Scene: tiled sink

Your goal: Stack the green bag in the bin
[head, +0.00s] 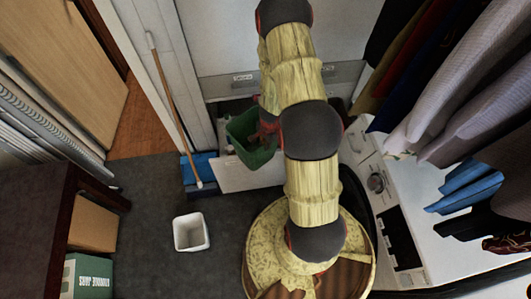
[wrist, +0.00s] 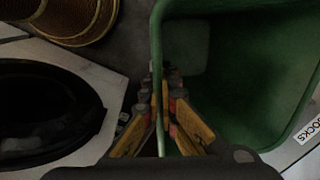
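The green bag (head: 240,128) looks like an open, stiff-walled green tub. In the head view it is near the white cabinet front, partly hidden by my arm. In the wrist view its near wall (wrist: 158,120) runs between my gripper's two fingers (wrist: 160,85), one outside and one inside the rim. The fingers look closed on this wall. The inside of the bag (wrist: 235,75) looks empty where it shows. The white bin (head: 190,235) stands upright and open on the dark floor, left of and nearer than the bag, apart from my gripper.
A broom (head: 172,100) leans by the door frame, with a blue dustpan (head: 203,168) beside it. A white washing machine (head: 395,215) stands at the right under hanging clothes (head: 470,75). A dark shelf with boxes (head: 92,225) is at the left. Floor around the bin is clear.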

